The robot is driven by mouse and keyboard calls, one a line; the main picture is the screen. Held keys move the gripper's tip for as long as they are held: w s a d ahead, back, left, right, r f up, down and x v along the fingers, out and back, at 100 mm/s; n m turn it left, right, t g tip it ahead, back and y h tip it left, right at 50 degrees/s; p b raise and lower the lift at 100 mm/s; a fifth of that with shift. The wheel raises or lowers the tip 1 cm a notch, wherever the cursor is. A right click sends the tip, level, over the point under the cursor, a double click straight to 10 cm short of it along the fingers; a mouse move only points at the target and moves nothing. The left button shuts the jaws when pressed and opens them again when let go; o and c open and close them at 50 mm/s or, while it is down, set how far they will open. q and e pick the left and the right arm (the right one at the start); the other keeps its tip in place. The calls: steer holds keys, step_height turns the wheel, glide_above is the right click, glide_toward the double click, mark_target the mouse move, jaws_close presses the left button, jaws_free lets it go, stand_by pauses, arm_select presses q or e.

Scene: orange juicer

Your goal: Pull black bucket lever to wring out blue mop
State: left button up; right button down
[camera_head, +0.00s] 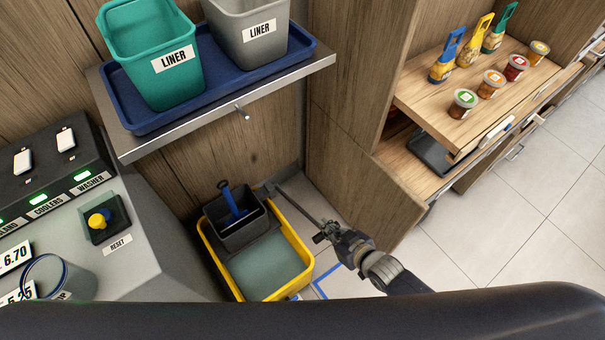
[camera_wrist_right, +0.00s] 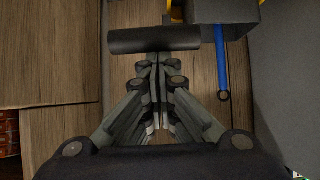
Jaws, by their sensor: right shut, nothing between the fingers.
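A yellow bucket (camera_head: 301,247) stands on the floor with a dark wringer box (camera_head: 239,236) on its far end. A blue mop (camera_head: 234,206) stands tilted in the wringer; its blue handle (camera_wrist_right: 222,62) shows in the right wrist view. The black lever (camera_head: 298,205) runs from the wringer's right side toward my right gripper (camera_head: 322,232). In the right wrist view, the lever's dark bar (camera_wrist_right: 150,39) lies crosswise just beyond the tips of my right gripper (camera_wrist_right: 155,62). The fingers are shut and empty; I cannot tell whether they touch the bar. My left gripper is out of view.
A shelf (camera_head: 300,72) above the bucket bears a blue tray (camera_head: 145,124) with green and grey liners. A grey control counter (camera_head: 150,235) stands at left, a wooden cabinet (camera_head: 365,185) at right. Blue tape (camera_head: 320,290) marks the floor beside the bucket. Tiled floor is clear at right.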

steer(key=shift+w+a+r+p, duration=0.15)
steer(key=shift+r+p, duration=1.6)
steer(key=shift+p, duration=0.35)
steer(key=s+d, duration=0.5)
steer(key=s, duration=0.2)
steer(key=shift+s+r+b, duration=0.2)
steer(key=shift+r+b, duration=0.15)
steer(key=shift+b, duration=0.05)
